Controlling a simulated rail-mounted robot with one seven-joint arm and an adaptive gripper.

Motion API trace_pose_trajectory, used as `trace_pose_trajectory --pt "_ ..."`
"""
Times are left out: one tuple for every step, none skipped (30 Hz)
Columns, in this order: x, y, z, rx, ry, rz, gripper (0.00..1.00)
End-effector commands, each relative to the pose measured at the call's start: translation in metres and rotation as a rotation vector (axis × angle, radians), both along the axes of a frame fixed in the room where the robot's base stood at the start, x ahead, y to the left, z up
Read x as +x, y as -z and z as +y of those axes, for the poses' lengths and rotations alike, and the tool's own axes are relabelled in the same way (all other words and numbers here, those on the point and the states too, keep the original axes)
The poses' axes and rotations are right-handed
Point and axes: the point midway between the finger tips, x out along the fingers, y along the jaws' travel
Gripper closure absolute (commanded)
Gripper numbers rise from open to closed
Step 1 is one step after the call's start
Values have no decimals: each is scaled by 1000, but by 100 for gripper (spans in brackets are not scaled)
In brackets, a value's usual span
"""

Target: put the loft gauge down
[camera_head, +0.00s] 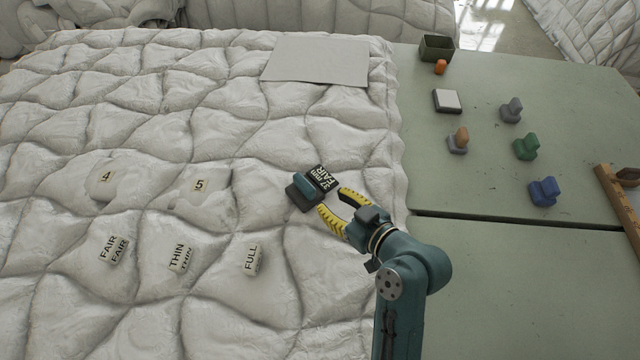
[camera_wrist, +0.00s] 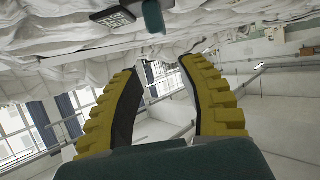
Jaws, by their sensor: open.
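A dark block with a teal upper part (camera_head: 303,191), which looks like the loft gauge, rests on the white quilted duvet (camera_head: 225,125). A black label plate reading FAIR (camera_head: 322,178) is at its right side; I cannot tell whether they are joined. My gripper (camera_head: 331,199) is open just right of the block, with its yellow fingers apart and nothing held. In the wrist view my gripper (camera_wrist: 157,65) shows empty space between its fingers. The teal part (camera_wrist: 153,15) and a dark plate (camera_wrist: 113,17) show beyond the fingertips at the top edge.
A grey sheet (camera_head: 317,61) lies at the back. The green table (camera_head: 470,185) at right holds several small handled blocks and a dark bin (camera_head: 436,48).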

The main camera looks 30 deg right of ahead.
Motion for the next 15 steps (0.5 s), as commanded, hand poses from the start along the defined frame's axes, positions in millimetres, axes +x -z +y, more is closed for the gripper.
trace_pose_trajectory --pt "4 -14 3 -17 1 -19 60" --pt "8 -27 6 -30 6 -37 60" --pt "17 -50 13 -53 16 -72 60" --pt "23 -73 20 -72 27 -110 60" --pt "29 -98 29 -87 40 -152 60" --pt "33 -136 42 -99 61 -223 60" --pt "34 -165 53 -102 78 -279 60" --pt "32 -194 64 -98 94 -338 60" --pt "27 -229 79 -84 112 -417 60" --pt "20 -254 88 -70 127 -477 60" --pt "12 -277 96 -52 140 -531 60" --pt "1 -302 106 -25 152 -598 60" --pt "-8 -318 111 -5 161 -640 60" --pt "-16 -330 115 13 169 -675 60" --pt "-24 -343 119 33 176 -712 60"
